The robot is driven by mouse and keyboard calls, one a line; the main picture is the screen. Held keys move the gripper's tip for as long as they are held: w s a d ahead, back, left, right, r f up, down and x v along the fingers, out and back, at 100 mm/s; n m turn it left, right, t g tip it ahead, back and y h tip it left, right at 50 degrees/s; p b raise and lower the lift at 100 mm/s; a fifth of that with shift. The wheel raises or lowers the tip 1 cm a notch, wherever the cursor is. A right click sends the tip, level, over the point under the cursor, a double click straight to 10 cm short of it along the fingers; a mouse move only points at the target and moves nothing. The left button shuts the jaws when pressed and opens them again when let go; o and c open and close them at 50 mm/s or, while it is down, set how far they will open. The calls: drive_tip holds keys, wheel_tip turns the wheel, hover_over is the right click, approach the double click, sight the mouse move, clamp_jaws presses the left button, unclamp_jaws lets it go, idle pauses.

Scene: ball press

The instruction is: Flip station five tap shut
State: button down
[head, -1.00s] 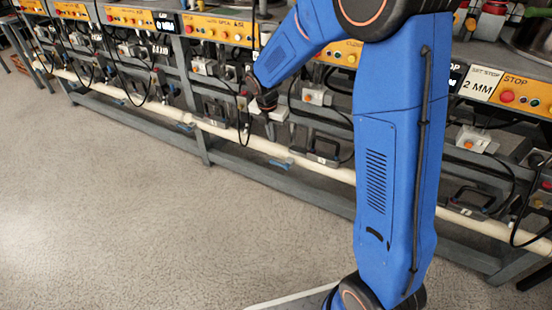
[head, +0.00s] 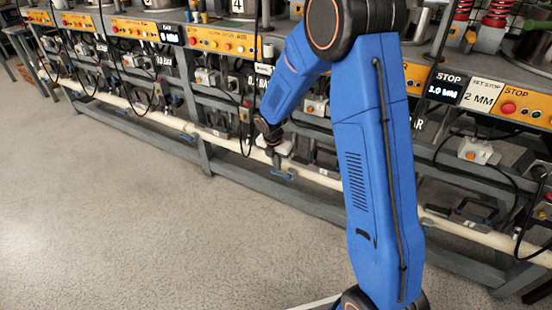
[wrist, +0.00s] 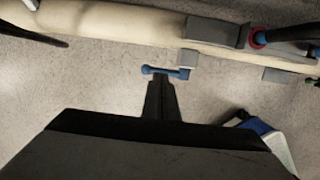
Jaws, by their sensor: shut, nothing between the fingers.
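A blue tap handle (head: 283,174) sits on the front side of the cream pipe (head: 314,176), below the bench. In the wrist view the handle (wrist: 160,71) lies roughly parallel to the pipe (wrist: 130,25), joined to a grey block (wrist: 188,58). My gripper (head: 274,160) is shut and empty, just above this handle in the head view. In the wrist view the closed fingertips (wrist: 160,78) are right at the handle's near edge; whether they touch it I cannot tell. No number for this tap is readable.
Other blue taps (head: 188,138) sit along the pipe to the left. Hanging black cables (head: 249,115) and grey frame rails (head: 300,202) are close to my arm. A blue-and-white part (wrist: 262,135) shows at lower right in the wrist view. Open floor (head: 120,225) lies in front.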

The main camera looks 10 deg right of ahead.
sight(281, 175)
drive_tip(key=shift+w+d+f, duration=0.1)
drive_tip(key=shift+f, duration=0.55)
drive_tip(key=shift+w+d+f, duration=0.1)
drive_tip(key=shift+f, duration=0.5)
